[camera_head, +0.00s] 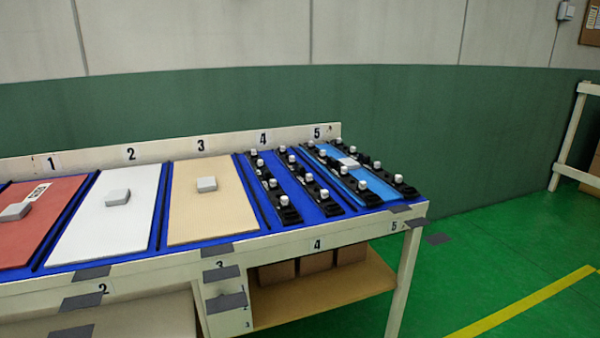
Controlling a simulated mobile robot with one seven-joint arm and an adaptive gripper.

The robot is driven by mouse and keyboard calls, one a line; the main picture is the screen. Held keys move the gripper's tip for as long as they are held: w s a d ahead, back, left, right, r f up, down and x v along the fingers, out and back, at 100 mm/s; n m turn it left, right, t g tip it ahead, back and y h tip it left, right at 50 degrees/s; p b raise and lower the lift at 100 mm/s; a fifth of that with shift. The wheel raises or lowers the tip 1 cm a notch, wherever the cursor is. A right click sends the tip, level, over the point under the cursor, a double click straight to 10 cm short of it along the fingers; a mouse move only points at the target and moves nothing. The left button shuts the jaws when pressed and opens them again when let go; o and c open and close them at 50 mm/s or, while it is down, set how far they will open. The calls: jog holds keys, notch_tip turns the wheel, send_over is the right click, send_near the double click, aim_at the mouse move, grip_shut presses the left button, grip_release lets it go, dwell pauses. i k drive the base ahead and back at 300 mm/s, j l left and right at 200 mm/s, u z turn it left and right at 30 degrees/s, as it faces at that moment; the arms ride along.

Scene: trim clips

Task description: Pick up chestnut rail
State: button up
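I see no rail that is clearly chestnut in the head view. Black strips with white-capped clips (279,196) lie along slot 4 of a long bench, and more black strips with clips (393,180) lie along slot 5. A light blue panel (381,188) with a pale block on it lies between the strips in slot 5. A tan panel (208,225) lies in slot 3, a white panel (85,235) in slot 2 and a red panel (45,222) in slot 1, each with a grey block on top. My gripper is not in view.
The cream bench (300,240) has a blue top and numbered slots. Brown boxes (315,262) stand on its lower shelf. Green floor (480,270) with a yellow line is clear to the right. A white frame (569,140) stands at the far right.

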aim_at(321, 196)
jog(key=l+u, duration=0.1)
jog(key=u, duration=0.25)
jog(key=i+l+u, duration=0.1)
jog(key=u, duration=0.25)
jog(key=l+u, duration=0.15)
jog(key=u, duration=0.25)
jog(key=l+u, duration=0.25)
jog(key=l, duration=0.35)
jog(key=l+u, duration=0.3)
jog(key=l, duration=0.25)
jog(key=i+l, duration=0.1)
jog(key=l, duration=0.3)
jog(key=i+l, duration=0.1)
jog(key=l, duration=0.7)
jog(key=i+l, duration=0.1)
jog(key=i, duration=0.2)
jog(key=u, duration=0.05)
